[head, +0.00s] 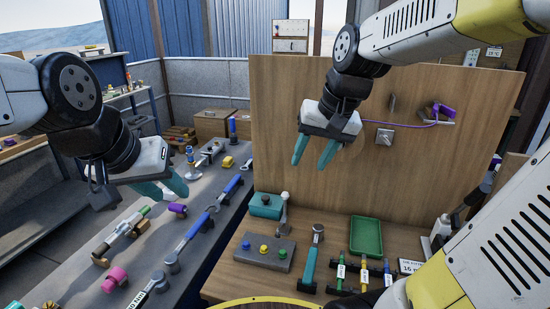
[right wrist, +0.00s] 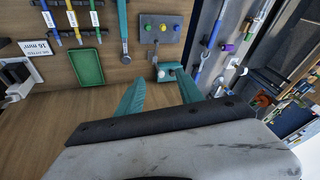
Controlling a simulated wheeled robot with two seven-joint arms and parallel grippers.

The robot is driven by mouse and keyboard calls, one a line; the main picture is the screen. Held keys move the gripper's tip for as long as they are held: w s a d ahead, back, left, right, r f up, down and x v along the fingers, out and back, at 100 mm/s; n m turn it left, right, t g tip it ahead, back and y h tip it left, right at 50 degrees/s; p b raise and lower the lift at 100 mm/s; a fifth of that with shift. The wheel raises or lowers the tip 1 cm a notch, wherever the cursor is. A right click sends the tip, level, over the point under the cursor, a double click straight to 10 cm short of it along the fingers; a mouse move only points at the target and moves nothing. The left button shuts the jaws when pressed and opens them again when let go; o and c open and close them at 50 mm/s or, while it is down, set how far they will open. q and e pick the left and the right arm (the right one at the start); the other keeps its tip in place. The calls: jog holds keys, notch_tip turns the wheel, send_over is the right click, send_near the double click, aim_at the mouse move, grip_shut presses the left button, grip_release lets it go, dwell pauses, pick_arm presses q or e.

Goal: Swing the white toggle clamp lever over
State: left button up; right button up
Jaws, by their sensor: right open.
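The white toggle clamp lever (head: 284,213) stands roughly upright beside a teal block (head: 265,205) at the back left of the wooden bench, its pale rounded end up. In the right wrist view the lever's pale end (right wrist: 172,72) shows near the teal block (right wrist: 164,75), between and beyond my fingertips. My right gripper (head: 311,160) is open and empty, above the bench and apart from the lever. My left gripper (head: 172,194) appears open and empty above the grey bench at the left. The lever's lower joint is too small to make out.
A button box (head: 264,252), a teal-handled hammer (head: 311,262) and a green tray (head: 366,237) lie on the wooden bench. An upright wooden panel (head: 300,110) stands behind. The grey bench (head: 200,255) holds several tools.

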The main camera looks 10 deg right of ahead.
jog(key=w+a+f+m+g, duration=0.1)
jog(key=w+f, duration=0.3)
jog(key=w, duration=0.1)
jog(key=w+f+m+g+h, duration=0.1)
jog(key=w+f, duration=0.3)
jog(key=w, duration=0.2)
jog(key=w+a+f+m+g+h, duration=0.1)
jog(key=w+f+g, duration=0.1)
jog(key=w+f, duration=0.2)
jog(key=shift+w+a, duration=0.15)
jog(key=shift+w, duration=0.35)
jog(key=shift+w+a, duration=0.15)
jog(key=shift+w, duration=0.35)
jog(key=shift+w+f, duration=0.1)
jog(key=shift+f, duration=4.35)
jog(key=c, duration=0.9)
